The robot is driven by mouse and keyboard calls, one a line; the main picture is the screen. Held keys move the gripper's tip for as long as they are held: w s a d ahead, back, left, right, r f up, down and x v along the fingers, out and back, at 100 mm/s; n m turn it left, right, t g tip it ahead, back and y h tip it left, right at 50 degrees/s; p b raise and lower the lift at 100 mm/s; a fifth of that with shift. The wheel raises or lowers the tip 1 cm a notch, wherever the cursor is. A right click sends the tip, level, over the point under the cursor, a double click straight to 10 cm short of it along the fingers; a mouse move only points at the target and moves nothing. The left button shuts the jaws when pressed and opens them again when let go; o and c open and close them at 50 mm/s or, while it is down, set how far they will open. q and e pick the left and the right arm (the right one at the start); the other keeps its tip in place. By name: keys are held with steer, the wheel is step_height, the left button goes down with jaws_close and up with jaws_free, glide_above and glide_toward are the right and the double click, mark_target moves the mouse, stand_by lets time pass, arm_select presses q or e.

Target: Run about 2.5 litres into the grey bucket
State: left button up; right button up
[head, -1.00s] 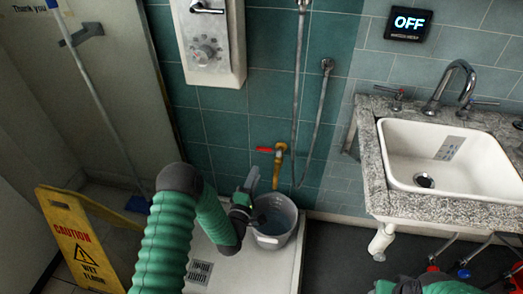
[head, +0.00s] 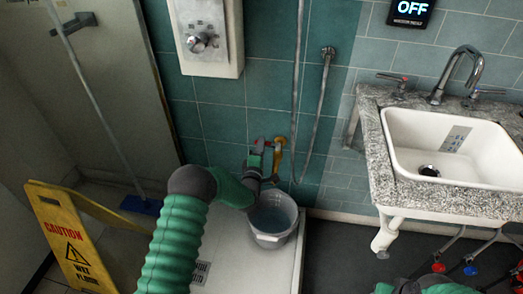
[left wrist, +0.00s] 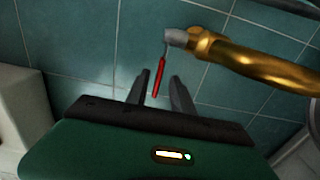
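The grey bucket (head: 264,240) stands upright on the white shower tray below the brass tap (head: 279,152), with bluish water inside. No stream shows clearly between spout and bucket. The tap also shows in the left wrist view (left wrist: 255,63), with its red lever (left wrist: 158,78). My left gripper (head: 264,152) is at the lever in the head view. In the left wrist view its fingers (left wrist: 158,92) are apart, and the lever appears between them; contact cannot be told. The gripper covers part of the lever in the head view. My right gripper is not in view.
A shower panel (head: 206,40) and hanging hose are on the tiled wall. A white sink (head: 402,160) in a granite counter stands right, below a sign reading OFF (head: 410,12). A yellow caution sign (head: 72,240) and blue-headed mop (head: 140,205) are left.

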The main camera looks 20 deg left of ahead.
arm_select(q)
steer(key=shift+w, duration=0.3)
steer(key=shift+c, duration=0.3)
jaws_close()
steer(key=shift+s+f, duration=0.1)
steer(key=shift+f, duration=0.05)
stand_by(0.8)
